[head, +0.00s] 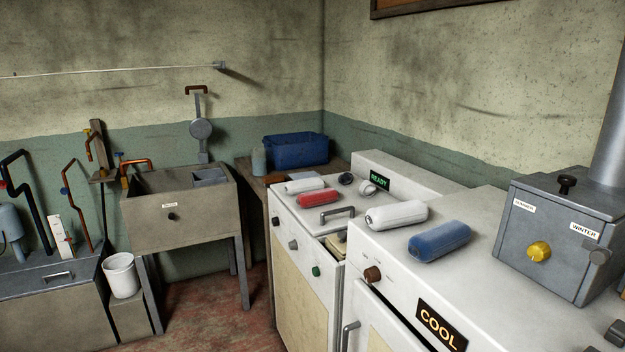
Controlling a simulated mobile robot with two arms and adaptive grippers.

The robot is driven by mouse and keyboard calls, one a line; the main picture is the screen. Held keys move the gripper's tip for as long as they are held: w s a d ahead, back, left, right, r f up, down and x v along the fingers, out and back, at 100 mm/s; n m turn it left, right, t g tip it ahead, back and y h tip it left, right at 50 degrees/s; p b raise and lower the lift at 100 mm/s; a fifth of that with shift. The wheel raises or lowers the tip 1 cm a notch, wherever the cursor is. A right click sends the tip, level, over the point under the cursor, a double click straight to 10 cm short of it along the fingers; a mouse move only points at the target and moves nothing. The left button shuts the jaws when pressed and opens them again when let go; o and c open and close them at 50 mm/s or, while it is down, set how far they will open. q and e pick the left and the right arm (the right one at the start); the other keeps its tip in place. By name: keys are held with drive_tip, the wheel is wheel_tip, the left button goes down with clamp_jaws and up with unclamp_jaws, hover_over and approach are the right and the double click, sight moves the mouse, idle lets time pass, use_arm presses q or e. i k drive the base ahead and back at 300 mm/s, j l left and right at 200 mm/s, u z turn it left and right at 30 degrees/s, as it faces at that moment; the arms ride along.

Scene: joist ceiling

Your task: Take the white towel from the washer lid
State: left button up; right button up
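Two white rolled towels show. A smaller white roll (306,186) lies on the top of the farther white machine, which has a green READY sign (380,180), just behind a red roll (319,197). A larger white roll (396,214) lies on the top of the nearer white machine, which has a COOL sign (441,326), near its far left edge. A blue roll (439,241) lies in front of it. I cannot tell for sure which machine is the washer. Neither of my grippers is in view.
A lid handle (337,212) stands up on the farther machine. A grey metal box (557,240) with a pipe stands on the right. A sink (180,205), a white bucket (122,275) and a blue bin (295,151) are farther left. Some red floor (225,315) is clear.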

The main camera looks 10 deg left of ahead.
sight(294, 188)
drive_tip(key=i+j+z, duration=0.45)
drive_tip(key=i+j, duration=1.1)
drive_tip(key=j, duration=0.15)
